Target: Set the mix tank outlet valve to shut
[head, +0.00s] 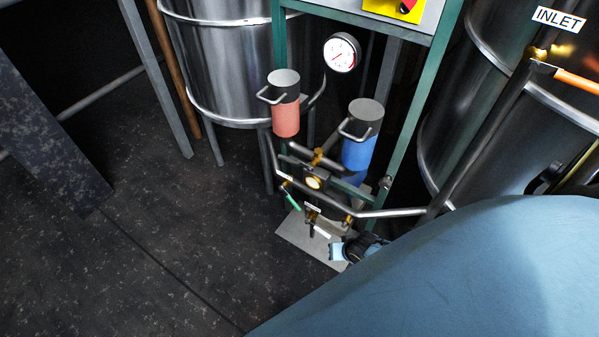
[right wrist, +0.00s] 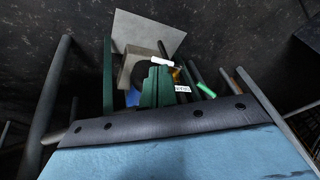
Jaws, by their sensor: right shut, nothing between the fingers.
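Low on the green frame is a cluster of pipes and small valves. A green-handled lever (head: 292,200) and a white-tipped lever (head: 322,232) show there. In the right wrist view the green handle (right wrist: 206,90) and the white tip (right wrist: 162,61) also show. I cannot read which valve is the mix tank outlet. My right gripper (head: 337,250) is low beside the white-tipped lever, shut and empty; I cannot tell whether it touches it. My left gripper is not in view.
A red cylinder (head: 286,117) and a blue cylinder (head: 361,152) with handles stand above the valves. A gauge (head: 342,53) is higher up. Steel tanks stand behind and right, with an orange-handled lever (head: 577,82) by the INLET sign (head: 558,19).

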